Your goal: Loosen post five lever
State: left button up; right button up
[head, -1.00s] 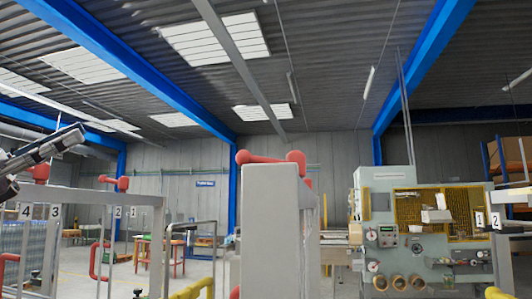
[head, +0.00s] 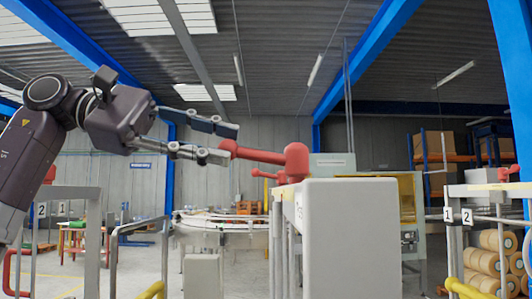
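A red lever (head: 262,155) with a thick round hub at its right end sits at the top of a pale grey post (head: 350,235). Its handle points left and lies roughly level. No number shows on this post. My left gripper (head: 226,144) comes in from the left with two dark, grey-tipped fingers spread apart. The handle's left tip is at the opening between the fingertips in the picture. I cannot tell whether they touch it. My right gripper is not in view.
Another red lever (head: 267,174) stands just behind and below the first. Metal rail frames stand at left and right, with number plates 2 and 1 (head: 467,216). A curved conveyor (head: 215,222) lies beyond. Yellow rails (head: 465,289) run low in front.

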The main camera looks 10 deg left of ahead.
aim_at(239, 152)
pick_arm(q)
jog(key=w+d, duration=0.1)
jog(key=w+d+f, duration=0.1)
jog(key=d, duration=0.1)
jog(key=shift+w+d+f, duration=0.1)
jog(key=shift+d, duration=0.15)
jog(key=x, duration=0.2)
jog(key=shift+w+d+f+p, duration=0.1)
jog(key=shift+d+p, duration=0.15)
jog(key=shift+p, duration=0.15)
jog(key=shift+d, duration=0.3)
jog(key=shift+w+f, duration=0.1)
jog(key=shift+c, duration=1.6)
grip_shut()
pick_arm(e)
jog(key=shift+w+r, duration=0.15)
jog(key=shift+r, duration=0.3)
